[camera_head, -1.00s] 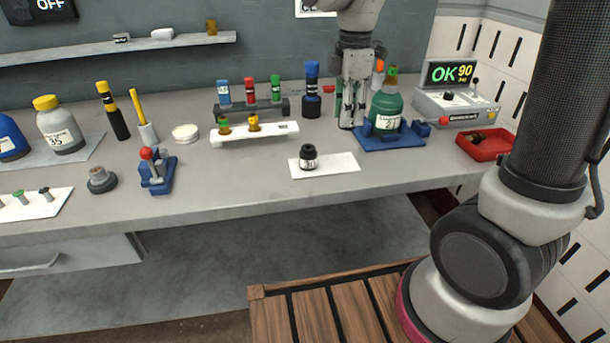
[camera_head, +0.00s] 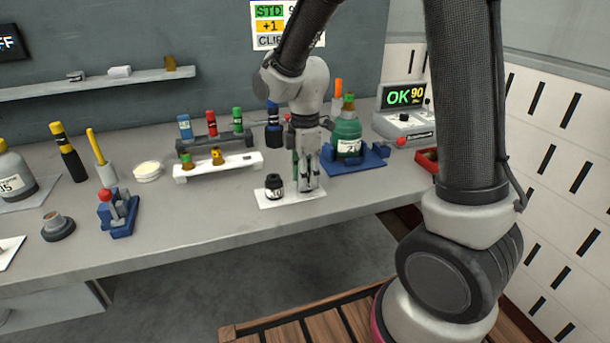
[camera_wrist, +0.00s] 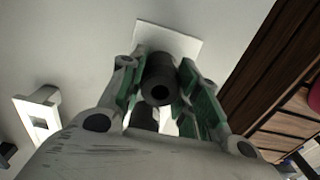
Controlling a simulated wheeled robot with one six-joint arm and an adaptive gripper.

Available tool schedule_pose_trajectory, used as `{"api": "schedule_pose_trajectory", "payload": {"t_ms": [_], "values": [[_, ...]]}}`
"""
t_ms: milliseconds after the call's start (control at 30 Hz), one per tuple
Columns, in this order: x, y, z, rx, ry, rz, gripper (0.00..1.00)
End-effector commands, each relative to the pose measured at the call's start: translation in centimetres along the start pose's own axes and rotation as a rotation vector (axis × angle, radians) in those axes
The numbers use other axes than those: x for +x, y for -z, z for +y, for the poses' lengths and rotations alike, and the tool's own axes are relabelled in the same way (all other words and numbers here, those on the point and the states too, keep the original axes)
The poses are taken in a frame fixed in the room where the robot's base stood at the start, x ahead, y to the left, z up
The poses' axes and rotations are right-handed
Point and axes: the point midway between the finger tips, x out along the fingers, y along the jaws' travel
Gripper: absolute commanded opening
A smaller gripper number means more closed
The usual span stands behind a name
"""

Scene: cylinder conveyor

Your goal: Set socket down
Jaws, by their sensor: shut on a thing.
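My gripper (camera_head: 308,186) points down over the right part of a small white mat (camera_head: 270,202), close to the bench's front. In the wrist view, its green-padded fingers (camera_wrist: 160,88) are shut on a dark socket (camera_wrist: 158,82), whose round hole faces the camera. The white mat (camera_wrist: 172,38) shows behind it. I cannot tell whether the socket touches the mat. A dark shape partly hidden below the held socket in the wrist view is probably this pot.
A white rack (camera_head: 240,163) with small capped items stands behind left. A green bottle (camera_head: 347,136) sits in a blue holder (camera_head: 367,160) right of my gripper. The blue clamp with a red knob (camera_head: 118,214) is far left. Bare bench lies left of the mat.

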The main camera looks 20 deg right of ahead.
Motion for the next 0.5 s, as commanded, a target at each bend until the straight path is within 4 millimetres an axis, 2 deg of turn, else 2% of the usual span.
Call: {"api": "schedule_pose_trajectory", "payload": {"t_ms": [167,200,300,500], "values": [[0.3,0.0,0.0,0.0,0.0,0.0,0.05],[0.25,0.0,0.01,0.0,0.0,0.0,0.39],[0.23,0.0,0.01,0.0,0.0,0.0,0.53],[0.23,0.0,0.0,0.0,0.0,0.0,0.53]]}}
